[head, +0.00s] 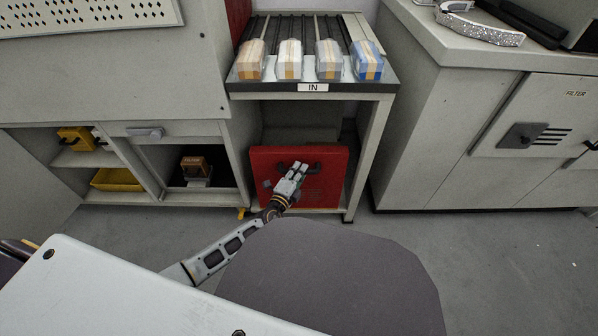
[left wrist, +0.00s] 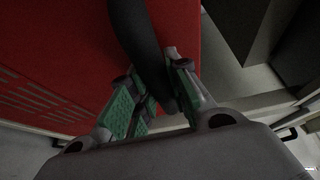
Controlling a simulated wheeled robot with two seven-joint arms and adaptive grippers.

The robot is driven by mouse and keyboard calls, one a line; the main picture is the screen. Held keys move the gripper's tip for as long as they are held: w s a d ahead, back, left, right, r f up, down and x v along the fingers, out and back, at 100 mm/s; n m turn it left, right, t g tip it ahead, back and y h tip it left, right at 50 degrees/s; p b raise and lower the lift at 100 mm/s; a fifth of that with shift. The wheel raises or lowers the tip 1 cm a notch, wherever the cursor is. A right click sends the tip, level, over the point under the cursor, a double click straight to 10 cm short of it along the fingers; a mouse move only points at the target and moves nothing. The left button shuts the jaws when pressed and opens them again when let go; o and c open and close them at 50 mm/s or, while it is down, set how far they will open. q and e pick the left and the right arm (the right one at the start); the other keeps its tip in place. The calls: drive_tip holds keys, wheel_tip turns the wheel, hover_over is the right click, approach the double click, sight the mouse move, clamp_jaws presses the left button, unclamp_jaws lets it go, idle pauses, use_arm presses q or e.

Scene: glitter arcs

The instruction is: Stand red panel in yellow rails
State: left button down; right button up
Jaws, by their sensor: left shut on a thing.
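The red panel (head: 330,190) stands upright, or nearly so, in the open bay under the "IN" table. My left gripper (head: 297,168) is in front of its upper middle, shut on the panel's black handle (left wrist: 140,35). In the left wrist view the fingers (left wrist: 155,100) close around this handle, and the red panel face (left wrist: 60,50) fills the left side. A small yellow piece (head: 241,212) shows at the floor by the bay's left foot, perhaps a rail end. Any other rail part is hidden. My right gripper is not in view.
The table (head: 350,90) has legs on both sides of the bay and several wrapped packs on top. An open cabinet with a yellow bin (head: 117,180) is at left. A grey filter cabinet (head: 470,140) is at right. Floor in front at right is clear.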

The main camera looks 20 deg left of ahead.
use_arm(q)
drive_tip(key=shift+s+f+b, duration=0.25)
drive_tip(key=shift+f+b, duration=0.05)
drive_tip(key=shift+f, duration=0.85)
idle(0.4)
drive_tip(key=c, duration=1.3)
unclamp_jaws()
drive_tip(key=shift+a+f, duration=0.1)
drive_tip(key=shift+f, duration=0.05)
drive_tip(key=shift+w, duration=0.1)
drive_tip(key=shift+t, duration=0.3)
drive_tip(key=shift+s+a+r, duration=0.1)
drive_tip(key=shift+s+a, duration=0.2)
drive_tip(key=shift+s, duration=1.65)
drive_tip(key=shift+s+a+r, duration=0.1)
drive_tip(key=shift+s+a, duration=0.15)
drive_tip(key=shift+s, duration=1.7)
drive_tip(key=shift+s+a+r, duration=0.1)
drive_tip(key=shift+s+a, duration=0.2)
drive_tip(key=shift+s, duration=1.65)
drive_tip(key=shift+s, duration=0.15)
